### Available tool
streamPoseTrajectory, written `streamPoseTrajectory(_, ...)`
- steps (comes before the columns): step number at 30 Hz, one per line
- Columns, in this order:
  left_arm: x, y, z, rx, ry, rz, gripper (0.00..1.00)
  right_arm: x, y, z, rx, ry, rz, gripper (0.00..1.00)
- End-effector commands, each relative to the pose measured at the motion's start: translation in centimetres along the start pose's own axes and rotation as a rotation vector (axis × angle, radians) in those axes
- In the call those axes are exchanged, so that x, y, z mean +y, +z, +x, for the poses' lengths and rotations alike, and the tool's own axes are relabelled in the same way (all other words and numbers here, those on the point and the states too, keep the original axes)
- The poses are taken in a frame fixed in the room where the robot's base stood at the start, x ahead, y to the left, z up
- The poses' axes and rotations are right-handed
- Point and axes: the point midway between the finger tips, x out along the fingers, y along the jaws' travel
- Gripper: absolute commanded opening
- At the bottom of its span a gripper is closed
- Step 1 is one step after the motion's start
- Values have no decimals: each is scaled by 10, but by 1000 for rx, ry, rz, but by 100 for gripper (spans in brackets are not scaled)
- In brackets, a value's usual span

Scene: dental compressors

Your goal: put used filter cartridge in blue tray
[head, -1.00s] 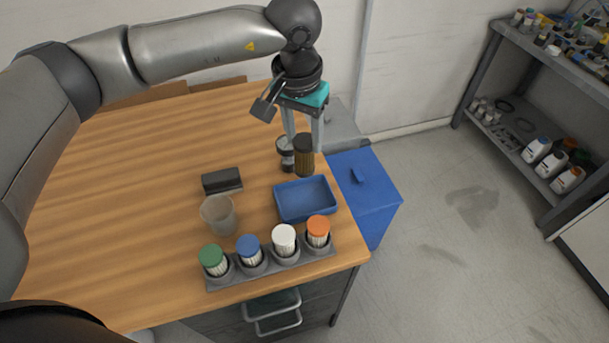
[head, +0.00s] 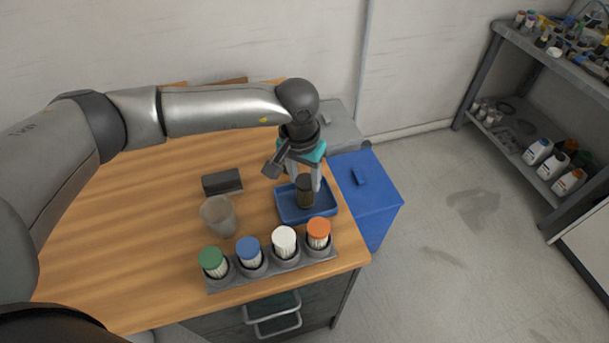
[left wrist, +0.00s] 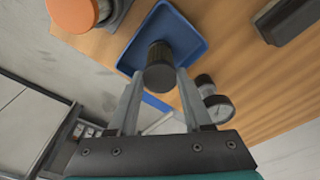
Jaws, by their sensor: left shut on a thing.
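The used filter cartridge (head: 305,190) is a dark brown-black cylinder. My left gripper (head: 306,186) is shut on it and holds it upright, over or inside the blue tray (head: 290,213). I cannot tell from the head view whether its bottom touches the tray floor. In the left wrist view the cartridge (left wrist: 160,66) sits between the fingertips of my left gripper (left wrist: 158,80), with the blue tray (left wrist: 190,35) behind it. My right gripper is not in view.
A rack (head: 275,267) with green, blue, white and orange-capped cartridges stands in front of the tray. A translucent cup (head: 219,217) and a dark block (head: 222,181) are to the left. A blue bin (head: 375,200) stands beyond the table's right edge. The table's left is clear.

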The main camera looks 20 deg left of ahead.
Motion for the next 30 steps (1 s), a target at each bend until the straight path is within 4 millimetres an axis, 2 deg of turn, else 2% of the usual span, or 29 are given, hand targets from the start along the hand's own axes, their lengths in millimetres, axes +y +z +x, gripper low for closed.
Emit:
streamPoseTrajectory(3,0,0,2,1,0,0,0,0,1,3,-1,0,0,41)
streamPoseTrajectory(4,0,0,3,0,0,0,51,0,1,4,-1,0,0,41)
streamPoseTrajectory(12,0,0,2,0,0,0,80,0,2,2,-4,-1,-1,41)
streamPoseTrajectory(23,0,-1,-4,2,0,0,80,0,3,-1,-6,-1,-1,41)
streamPoseTrajectory(30,0,-1,-52,5,0,1,80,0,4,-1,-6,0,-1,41)
